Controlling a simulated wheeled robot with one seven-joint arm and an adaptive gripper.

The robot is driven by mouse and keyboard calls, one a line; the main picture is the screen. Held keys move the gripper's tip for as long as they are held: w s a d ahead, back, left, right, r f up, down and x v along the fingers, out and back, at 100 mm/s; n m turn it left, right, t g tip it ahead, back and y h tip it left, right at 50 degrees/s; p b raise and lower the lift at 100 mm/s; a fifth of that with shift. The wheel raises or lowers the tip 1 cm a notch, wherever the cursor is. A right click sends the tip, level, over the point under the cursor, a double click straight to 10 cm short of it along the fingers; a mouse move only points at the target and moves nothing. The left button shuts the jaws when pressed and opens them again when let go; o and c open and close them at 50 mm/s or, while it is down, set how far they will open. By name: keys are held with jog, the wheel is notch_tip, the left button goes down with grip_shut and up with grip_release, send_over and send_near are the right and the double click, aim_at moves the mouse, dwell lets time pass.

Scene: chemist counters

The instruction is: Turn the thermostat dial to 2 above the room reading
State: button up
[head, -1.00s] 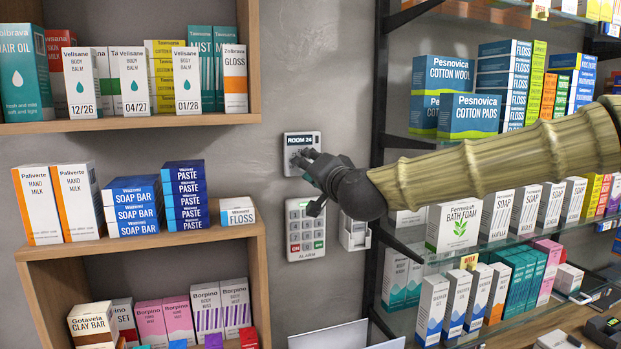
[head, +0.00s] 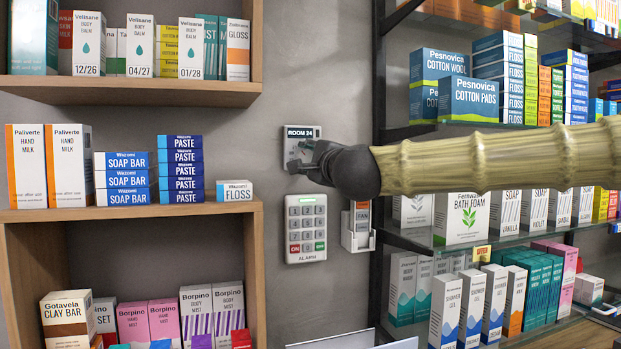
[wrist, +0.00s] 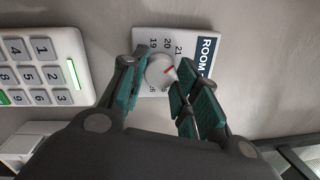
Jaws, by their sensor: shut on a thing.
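The thermostat (head: 300,133) is a small white wall plate with a dark strip that reads ROOM 24. It also shows in the wrist view (wrist: 205,48), turned sideways, with 19, 20 and 21 legible on its scale. The number at the mark is hidden by a finger. In the head view my gripper (head: 308,162) covers most of the plate's lower part.
A white alarm keypad (head: 306,228) with a green light is on the wall just below. A holder (head: 358,229) with a card marked FAN hangs beside it. Wooden shelves (head: 140,213) of boxes stand left, glass shelves (head: 500,243) of boxes right, under my arm.

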jog(key=m+b, duration=0.2)
jog(key=f+m+b, duration=0.1)
jog(key=m+b, duration=0.5)
jog(key=shift+a+r+h+b, duration=0.1)
jog(key=shift+h+b, duration=0.3)
jog(key=m+b, duration=0.5)
jog(key=shift+t+h, duration=0.3)
jog(key=m+b, duration=0.3)
jog(key=m, duration=0.1)
jog(key=shift+a+h+b, duration=0.1)
jog(key=shift+h+b, duration=0.2)
jog(key=shift+b, duration=0.1)
jog(key=m+b, duration=0.3)
jog(key=shift+m+b, duration=0.35)
jog(key=shift+m, duration=0.05)
jog(key=m+b, duration=0.3)
jog(key=shift+r+m+g, duration=0.15)
jog(key=shift+m+g, duration=0.25)
jog(key=m+b, duration=0.3)
jog(key=m, duration=0.1)
jog(key=shift+r+b, duration=0.15)
jog(key=shift+b, duration=0.15)
jog(key=shift+r+m+g+b, duration=0.15)
jog(key=shift+m+g+b, duration=0.15)
jog(key=shift+m+b, duration=0.65)
jog(key=shift+m, duration=0.35)
